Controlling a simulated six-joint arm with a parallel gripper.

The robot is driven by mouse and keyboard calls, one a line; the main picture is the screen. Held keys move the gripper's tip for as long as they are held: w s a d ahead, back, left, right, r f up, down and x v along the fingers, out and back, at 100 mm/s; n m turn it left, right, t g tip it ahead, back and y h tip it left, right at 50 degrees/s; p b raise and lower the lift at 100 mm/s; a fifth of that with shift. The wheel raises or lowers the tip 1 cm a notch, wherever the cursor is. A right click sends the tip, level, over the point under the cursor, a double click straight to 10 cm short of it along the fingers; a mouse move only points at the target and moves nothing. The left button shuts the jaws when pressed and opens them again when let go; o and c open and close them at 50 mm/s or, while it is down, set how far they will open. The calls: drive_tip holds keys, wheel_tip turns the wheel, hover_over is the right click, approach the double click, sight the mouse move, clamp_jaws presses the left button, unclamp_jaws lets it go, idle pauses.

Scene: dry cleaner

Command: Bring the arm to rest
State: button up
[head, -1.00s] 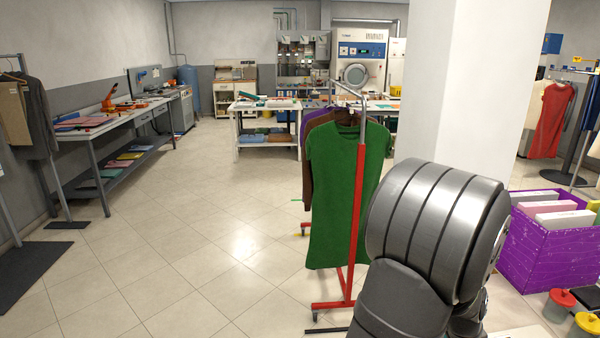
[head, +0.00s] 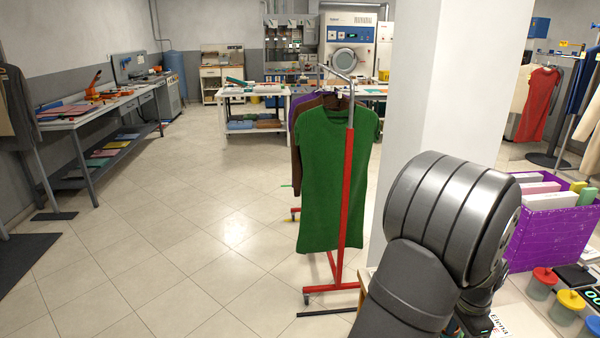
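My dark grey arm fills the lower right of the head view, with a thick ribbed link bent over at the top. My gripper is not visible; the arm's own links hide it or it lies below the frame.
A red rail rack (head: 346,200) with a green garment (head: 330,170) stands just left of my arm. A white pillar (head: 462,80) rises behind it. A purple crate (head: 550,238) and lidded jars (head: 542,284) are at right. The tiled floor (head: 180,240) at left is clear.

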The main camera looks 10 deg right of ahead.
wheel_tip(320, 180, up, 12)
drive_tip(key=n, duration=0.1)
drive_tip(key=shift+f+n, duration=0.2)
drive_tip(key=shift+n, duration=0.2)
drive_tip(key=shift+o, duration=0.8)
